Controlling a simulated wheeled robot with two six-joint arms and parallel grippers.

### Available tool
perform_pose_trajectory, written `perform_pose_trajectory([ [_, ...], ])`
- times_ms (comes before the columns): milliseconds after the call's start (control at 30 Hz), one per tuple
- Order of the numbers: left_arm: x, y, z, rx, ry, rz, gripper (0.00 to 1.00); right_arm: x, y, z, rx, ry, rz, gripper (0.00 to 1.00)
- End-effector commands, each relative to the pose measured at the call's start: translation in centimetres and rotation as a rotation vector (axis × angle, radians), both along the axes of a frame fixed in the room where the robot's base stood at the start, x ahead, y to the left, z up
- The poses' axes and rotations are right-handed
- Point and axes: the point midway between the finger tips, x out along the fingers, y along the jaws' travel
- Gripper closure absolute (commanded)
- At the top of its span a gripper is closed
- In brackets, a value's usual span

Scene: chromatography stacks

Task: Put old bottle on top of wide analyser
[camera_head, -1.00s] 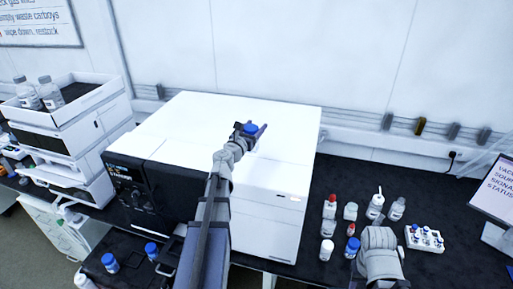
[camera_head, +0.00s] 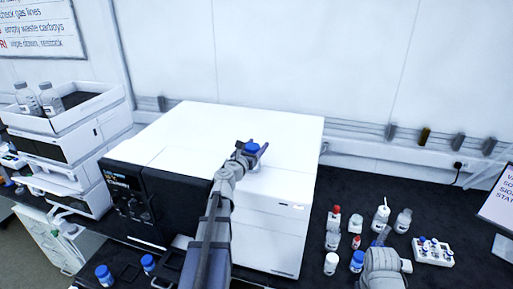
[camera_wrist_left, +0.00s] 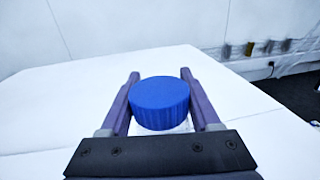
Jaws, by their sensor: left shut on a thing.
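The wide analyser (camera_head: 215,125) is a large white box with a dark front panel at its left, standing on the dark bench. My left gripper (camera_head: 251,150) is over its white top, towards the right side. It is shut on a blue-capped bottle (camera_head: 252,146). In the left wrist view the blue cap (camera_wrist_left: 159,98) sits between the two purple fingers, with a clear body just below it. Whether the bottle touches the top cannot be told. My right arm shows at the lower right, at the bench; its fingers are mostly hidden.
Several small bottles (camera_head: 333,240) with red, white and blue caps stand right of the analyser, near a white vial rack (camera_head: 432,251). Stacked white modules (camera_head: 65,130) with bottles on top stand at the left. Two blue-capped bottles (camera_head: 104,275) stand at lower left. Most of the analyser top is clear.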

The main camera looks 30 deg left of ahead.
Motion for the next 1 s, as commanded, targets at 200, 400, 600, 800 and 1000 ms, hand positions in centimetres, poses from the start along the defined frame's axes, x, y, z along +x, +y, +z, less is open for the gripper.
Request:
perform_pose_trajectory([
  [200, 0.0, 0.0, -0.3, 0.000, 0.000, 0.000, 0.23, 0.0, 0.0, -0.3, 0.000, 0.000, 0.001, 0.50],
  [400, 0.0, 0.0, -0.3, 0.000, 0.000, 0.000, 0.07, 0.0, 0.0, -0.3, 0.000, 0.000, 0.001, 0.50],
  [600, 0.0, 0.0, -0.2, 0.000, 0.000, 0.000, 0.07, 0.0, 0.0, -0.2, 0.000, 0.000, 0.001, 0.50],
  [800, -0.3, -0.2, 0.1, 0.000, 0.000, 0.000, 0.07, 0.0, 0.0, 0.1, 0.000, 0.000, 0.000, 0.50],
  [1000, -2.2, -1.4, 0.1, 0.000, 0.000, -0.005, 0.07, 0.0, 0.0, 0.1, 0.000, 0.000, 0.000, 0.50],
])
